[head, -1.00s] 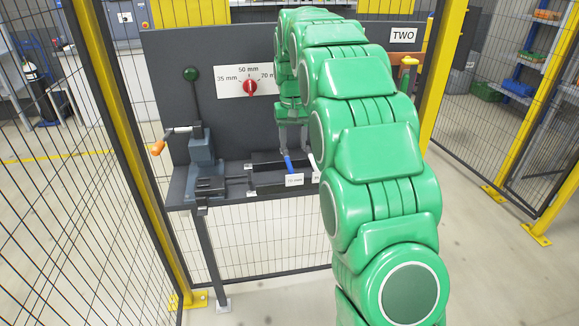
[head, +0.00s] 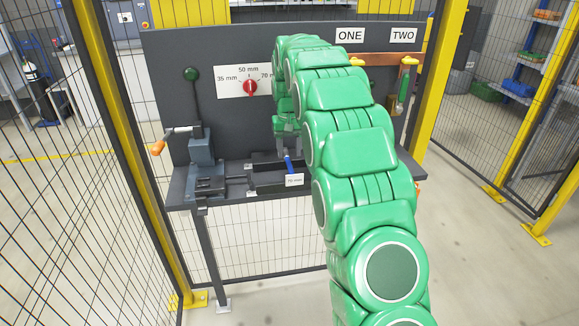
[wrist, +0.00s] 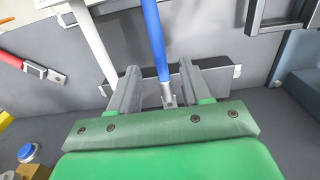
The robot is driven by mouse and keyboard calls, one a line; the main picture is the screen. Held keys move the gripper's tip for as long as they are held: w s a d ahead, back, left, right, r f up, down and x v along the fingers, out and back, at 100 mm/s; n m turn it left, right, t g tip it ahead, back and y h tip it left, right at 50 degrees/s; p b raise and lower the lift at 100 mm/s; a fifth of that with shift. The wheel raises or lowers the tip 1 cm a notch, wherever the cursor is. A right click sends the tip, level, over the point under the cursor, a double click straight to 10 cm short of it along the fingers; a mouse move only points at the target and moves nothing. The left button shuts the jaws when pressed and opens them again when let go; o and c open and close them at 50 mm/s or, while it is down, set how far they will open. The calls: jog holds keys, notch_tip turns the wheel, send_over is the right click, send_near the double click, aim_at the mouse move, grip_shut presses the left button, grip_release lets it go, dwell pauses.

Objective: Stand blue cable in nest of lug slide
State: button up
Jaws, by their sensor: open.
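The blue cable (head: 288,163) sits at the dark holder (head: 268,186) on the bench, behind a small white label. In the wrist view the blue cable (wrist: 154,38) runs from the top edge to a metal lug between my fingers. My gripper (wrist: 160,82) is open, one finger on each side of the cable, with a gap visible. It also shows in the head view (head: 286,150), above the holder. The dark metal assembly that looks like the lug slide (head: 210,185) lies left of the holder. Its nest cannot be made out clearly.
A white cable (wrist: 92,40) lies close beside my left-hand finger, and a red cable (wrist: 25,62) farther left. A blue-grey press (head: 201,152) with a lever stands left on the bench. A dark back panel (head: 165,70) rises close behind. Yellow-framed fencing encloses the sides.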

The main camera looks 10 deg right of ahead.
aim_at(289, 164)
jog(key=f, duration=0.4)
jog(key=shift+s+f, duration=0.1)
jog(key=shift+s, duration=0.1)
grip_shut()
